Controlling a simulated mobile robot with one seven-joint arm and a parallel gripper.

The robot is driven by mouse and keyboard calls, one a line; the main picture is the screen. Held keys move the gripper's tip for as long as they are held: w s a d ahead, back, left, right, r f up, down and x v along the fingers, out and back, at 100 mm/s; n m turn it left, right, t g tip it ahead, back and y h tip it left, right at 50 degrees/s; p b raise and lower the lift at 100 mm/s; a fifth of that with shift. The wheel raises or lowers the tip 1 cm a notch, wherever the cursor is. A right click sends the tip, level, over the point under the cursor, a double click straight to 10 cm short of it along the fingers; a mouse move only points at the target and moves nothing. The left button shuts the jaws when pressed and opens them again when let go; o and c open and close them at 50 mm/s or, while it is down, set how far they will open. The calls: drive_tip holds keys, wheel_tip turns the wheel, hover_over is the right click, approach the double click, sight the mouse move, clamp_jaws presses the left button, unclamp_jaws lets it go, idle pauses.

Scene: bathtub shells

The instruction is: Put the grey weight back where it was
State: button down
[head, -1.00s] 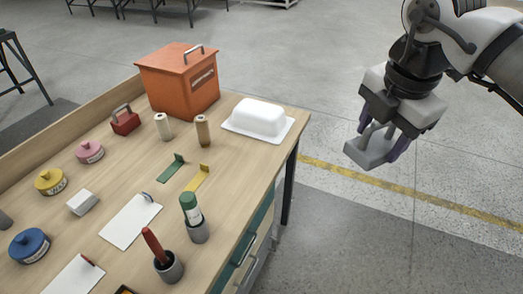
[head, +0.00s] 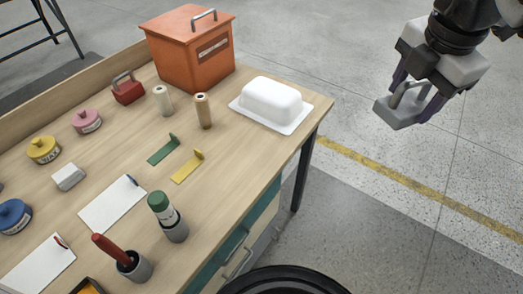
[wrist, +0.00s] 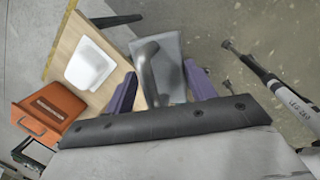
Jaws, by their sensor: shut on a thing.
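The grey weight (head: 402,110) is a grey block with a loop handle. My gripper (head: 424,92) is shut on its handle and holds it in the air, to the right of the workbench and over the floor. In the wrist view the weight (wrist: 172,58) hangs between the purple fingers of my gripper (wrist: 158,88), its handle running up between them. A similar red weight (head: 127,92) with a handle stands on the bench, left of the orange box.
The workbench (head: 225,190) holds an orange lidded box (head: 192,62), a white covered dish (head: 271,100), two rolls, green and yellow brackets, several round tins, a white block (head: 68,177), white sheets and cups holding a green stick and a red tool. Floor right of the bench is clear.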

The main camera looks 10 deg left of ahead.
drive_tip(key=w+a+f+n+b, duration=0.25)
drive_tip(key=a+b, duration=0.25)
drive_tip(key=a, duration=0.4)
drive_tip(key=w+a+f+n+y+b, duration=0.1)
drive_tip(key=w+a+f+n+b, duration=0.2)
drive_tip(key=a, duration=0.7)
drive_tip(key=w+a+f+n+b, duration=0.1)
drive_tip(key=w+a+f+b, duration=0.15)
drive_tip(key=a+b, duration=0.5)
drive_tip(key=shift+t, duration=0.3)
drive_tip(key=s+x, duration=0.1)
drive_tip(key=x, duration=0.5)
drive_tip(key=s+x, duration=0.1)
drive_tip(key=x, duration=0.5)
drive_tip(key=s+p+x, duration=0.1)
drive_tip(key=x, duration=0.5)
drive_tip(key=shift+f, duration=0.7)
drive_tip(key=shift+f, duration=0.15)
drive_tip(key=c, duration=0.5)
unclamp_jaws()
